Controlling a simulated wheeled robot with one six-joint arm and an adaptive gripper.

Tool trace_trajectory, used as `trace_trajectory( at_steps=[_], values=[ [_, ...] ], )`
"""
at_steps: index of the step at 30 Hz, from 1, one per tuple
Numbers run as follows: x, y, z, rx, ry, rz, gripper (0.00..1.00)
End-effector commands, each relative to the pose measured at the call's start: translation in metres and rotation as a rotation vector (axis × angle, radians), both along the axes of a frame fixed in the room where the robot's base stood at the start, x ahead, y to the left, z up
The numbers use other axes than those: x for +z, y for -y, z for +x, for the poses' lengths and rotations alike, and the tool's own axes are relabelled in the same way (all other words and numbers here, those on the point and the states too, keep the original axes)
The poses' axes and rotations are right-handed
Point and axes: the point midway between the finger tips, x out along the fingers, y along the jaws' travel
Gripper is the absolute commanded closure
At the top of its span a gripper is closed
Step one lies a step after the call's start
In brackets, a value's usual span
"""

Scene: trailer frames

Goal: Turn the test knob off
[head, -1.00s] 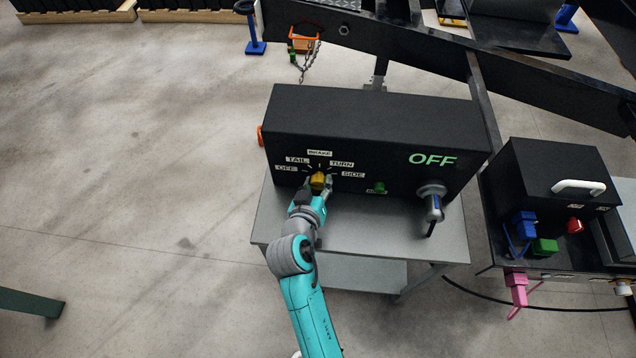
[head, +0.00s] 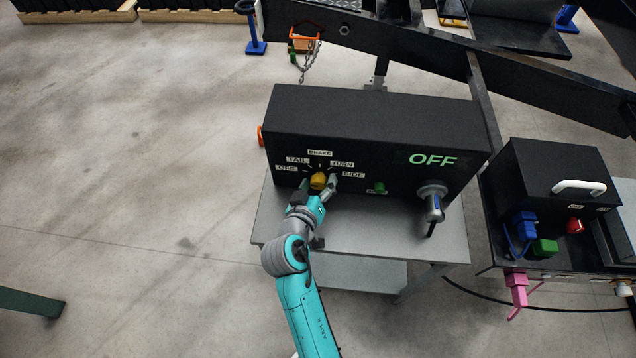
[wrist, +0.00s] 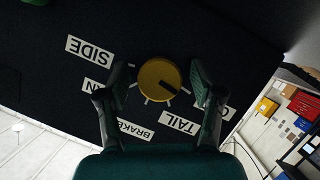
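The yellow round test knob (head: 318,181) is on the front of a black box (head: 375,112). Labels OFF, TAIL, BRAKE, TURN and SIDE arc around it. In the wrist view the knob (wrist: 159,79) shows upside down, its dark mark pointing lower right, toward the OFF and TAIL side and seemingly nearest the OFF tick. My gripper (head: 318,188) is at the knob. In the wrist view its fingers (wrist: 160,85) are spread on both sides of the knob with visible gaps. The right finger partly covers the OFF label. The box display (head: 432,159) reads OFF in green.
The box stands on a grey table (head: 360,225). A small green button (head: 379,188) and a grey plug with cable (head: 432,203) are right of the knob. A black unit (head: 560,180) with coloured connectors stands further right.

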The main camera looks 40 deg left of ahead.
Motion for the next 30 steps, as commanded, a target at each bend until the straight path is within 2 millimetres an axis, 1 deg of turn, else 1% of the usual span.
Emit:
trace_trajectory(
  at_steps=[7, 11, 14, 21, 24, 27, 30],
  values=[
    [0.001, 0.000, 0.000, 0.000, 0.000, 0.001, 0.33],
    [0.011, 0.000, 0.000, -0.001, 0.001, 0.003, 0.33],
    [0.026, 0.000, 0.000, 0.000, 0.001, 0.005, 0.33],
    [0.069, 0.000, 0.000, -0.001, 0.001, 0.004, 0.33],
    [0.083, 0.000, 0.000, -0.001, 0.000, 0.003, 0.33],
    [0.093, 0.000, 0.000, 0.000, 0.002, 0.002, 0.33],
    [0.098, 0.000, 0.000, 0.000, 0.000, 0.001, 0.33]
  ],
)
